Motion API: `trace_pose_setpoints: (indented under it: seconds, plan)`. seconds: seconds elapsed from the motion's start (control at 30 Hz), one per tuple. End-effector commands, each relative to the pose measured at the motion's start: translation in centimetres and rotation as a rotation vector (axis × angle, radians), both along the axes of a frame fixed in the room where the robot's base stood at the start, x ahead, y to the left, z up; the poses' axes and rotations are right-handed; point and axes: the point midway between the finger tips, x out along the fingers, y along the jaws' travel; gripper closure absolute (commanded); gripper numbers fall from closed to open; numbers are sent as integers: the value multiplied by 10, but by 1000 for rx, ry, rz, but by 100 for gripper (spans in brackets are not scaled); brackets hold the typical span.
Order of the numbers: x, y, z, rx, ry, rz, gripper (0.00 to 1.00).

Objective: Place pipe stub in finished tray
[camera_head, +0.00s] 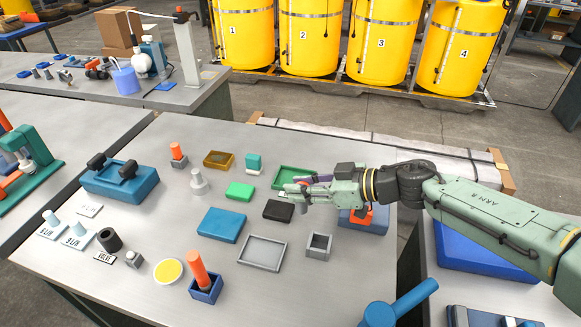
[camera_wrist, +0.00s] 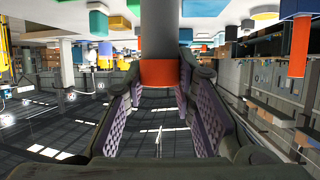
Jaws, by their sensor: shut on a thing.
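My gripper (camera_head: 296,188) is shut on a piece I take to be the pipe stub, above the back right of the table. In the wrist view my gripper (camera_wrist: 155,85) has its two pads on either side of this pipe stub (camera_wrist: 160,72), a grey cylinder with a dark band and an orange-red end. In the head view the fingers mostly hide it. A green open tray (camera_head: 291,171) lies just behind the fingers and is partly hidden by them. A grey open tray (camera_head: 240,258) lies nearer the front. Neither tray shows a readable label, so I cannot tell which is the finished tray.
A black block (camera_head: 278,211) lies below the fingers, with a green block (camera_head: 240,191) and blue block (camera_head: 222,225) to the left. A small grey square box (camera_head: 319,246) stands in front. A blue holder with an orange cylinder (camera_head: 198,268) stands at front left.

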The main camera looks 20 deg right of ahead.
Motion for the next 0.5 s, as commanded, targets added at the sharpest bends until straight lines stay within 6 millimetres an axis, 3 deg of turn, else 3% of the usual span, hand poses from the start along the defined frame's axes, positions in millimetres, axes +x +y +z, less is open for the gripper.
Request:
trace_pose_setpoints:
  seconds: [0.5]
  plan:
    - [123, -28, -12, 0, 0, 2, 100]
